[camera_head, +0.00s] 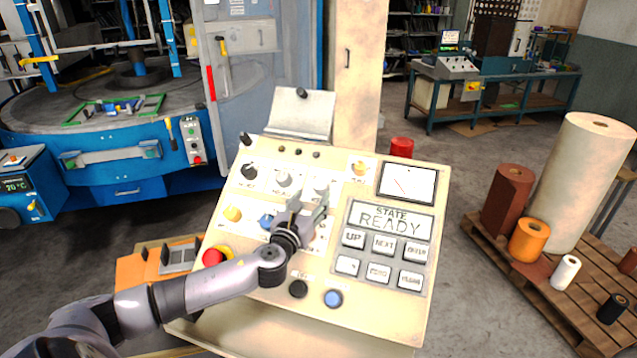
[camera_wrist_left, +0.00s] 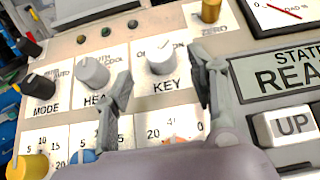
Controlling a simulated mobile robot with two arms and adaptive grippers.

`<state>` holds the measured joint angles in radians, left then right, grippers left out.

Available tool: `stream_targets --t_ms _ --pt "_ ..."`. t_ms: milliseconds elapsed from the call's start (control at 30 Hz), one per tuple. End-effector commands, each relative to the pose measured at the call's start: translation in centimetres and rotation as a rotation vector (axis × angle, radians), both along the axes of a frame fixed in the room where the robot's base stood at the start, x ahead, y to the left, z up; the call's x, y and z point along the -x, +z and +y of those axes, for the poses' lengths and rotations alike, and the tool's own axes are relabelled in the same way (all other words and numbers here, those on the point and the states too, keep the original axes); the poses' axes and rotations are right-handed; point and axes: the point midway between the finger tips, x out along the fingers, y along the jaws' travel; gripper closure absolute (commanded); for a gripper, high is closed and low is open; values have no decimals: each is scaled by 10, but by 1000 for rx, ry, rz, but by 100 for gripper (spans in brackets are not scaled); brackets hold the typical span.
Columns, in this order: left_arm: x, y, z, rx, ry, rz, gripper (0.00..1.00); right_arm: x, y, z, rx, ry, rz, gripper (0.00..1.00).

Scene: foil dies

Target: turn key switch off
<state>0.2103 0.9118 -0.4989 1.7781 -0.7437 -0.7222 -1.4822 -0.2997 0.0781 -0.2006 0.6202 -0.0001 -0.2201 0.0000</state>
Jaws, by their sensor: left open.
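The key switch (camera_wrist_left: 159,56) is a pale knob above the label KEY in the left wrist view. Lettering above it is partly covered and I cannot read which position it points to. In the head view the key switch (camera_head: 320,187) is on the cream control panel (camera_head: 425,320), just beyond my left fingertips. My left gripper (camera_head: 308,202) is open and empty, reaching over the panel. In the left wrist view its fingers (camera_wrist_left: 165,75) stand on either side of the KEY label, with the knob between and slightly beyond the tips. Contact is not clear.
The similar HEAT knob (camera_wrist_left: 92,71) and dark MODE knob (camera_wrist_left: 40,84) are left of the key switch. A yellow ZERO knob (camera_wrist_left: 210,10) is at upper right. A red mushroom button (camera_head: 213,257) and the READY display (camera_head: 390,220) are also on the panel.

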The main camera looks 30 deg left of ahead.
Motion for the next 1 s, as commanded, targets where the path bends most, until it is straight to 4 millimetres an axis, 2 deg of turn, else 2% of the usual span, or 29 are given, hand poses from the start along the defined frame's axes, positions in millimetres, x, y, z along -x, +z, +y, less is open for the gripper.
stream_targets --t_ms 33,200,400,800,1000 --pt "-11 4 2 2 1 -3 48 0 5 0 0 0 0 60" --pt "-38 2 9 3 1 -1 48 0 11 0 0 0 0 60" --pt "-56 1 14 3 1 -2 48 0 13 -1 1 0 0 60" --pt "-62 0 16 2 0 -1 48 0 13 -2 3 0 0 60" --pt "-61 0 16 2 0 -1 61 0 13 -3 3 0 0 60"
